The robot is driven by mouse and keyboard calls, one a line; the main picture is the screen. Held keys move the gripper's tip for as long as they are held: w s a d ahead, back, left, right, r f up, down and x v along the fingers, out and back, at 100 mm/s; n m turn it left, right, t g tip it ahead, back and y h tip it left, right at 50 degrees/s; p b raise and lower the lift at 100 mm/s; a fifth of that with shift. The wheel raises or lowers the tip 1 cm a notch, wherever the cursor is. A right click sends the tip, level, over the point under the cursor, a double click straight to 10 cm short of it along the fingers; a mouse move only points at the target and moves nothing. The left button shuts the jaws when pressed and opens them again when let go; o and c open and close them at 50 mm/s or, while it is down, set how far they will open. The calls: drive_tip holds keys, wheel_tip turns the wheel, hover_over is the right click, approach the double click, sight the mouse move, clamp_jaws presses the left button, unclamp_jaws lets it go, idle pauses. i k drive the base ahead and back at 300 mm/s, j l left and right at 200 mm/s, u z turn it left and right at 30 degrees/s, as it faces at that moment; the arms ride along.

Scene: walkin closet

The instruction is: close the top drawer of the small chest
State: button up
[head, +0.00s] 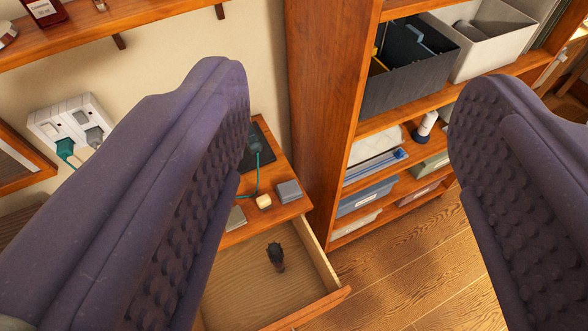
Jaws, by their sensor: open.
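The small wooden chest (288,210) stands against the wall, below the middle of the head view. Its top drawer (300,292) is pulled out, and a dark, small object (276,257) lies inside on the pale drawer bottom. My gripper (350,100) is open, with its two dark, studded fingers wide apart and nothing between them. The fingers appear above the chest and drawer; I cannot tell the exact height. The left finger hides the left part of the chest and drawer. The drawer's front edge (322,308) shows at the bottom, partly cut off.
A tall wooden shelf unit (322,110) with bins stands right of the chest. Wooden floor (400,275) is clear right of the drawer.

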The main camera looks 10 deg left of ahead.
sight(244, 292)
drive_tip(key=k+j, duration=0.1)
drive_tip(key=k, duration=0.5)
drive_tip(key=k+j, duration=0.15)
drive_tip(key=k, duration=0.45)
drive_tip(key=i+j+u, duration=0.1)
drive_tip(key=j, duration=0.3)
drive_tip(key=i+j+u, duration=0.1)
drive_tip(key=i+j, duration=0.25)
drive_tip(key=i+j+u, duration=0.1)
drive_tip(key=i+j, duration=0.15)
drive_tip(key=j, duration=0.2)
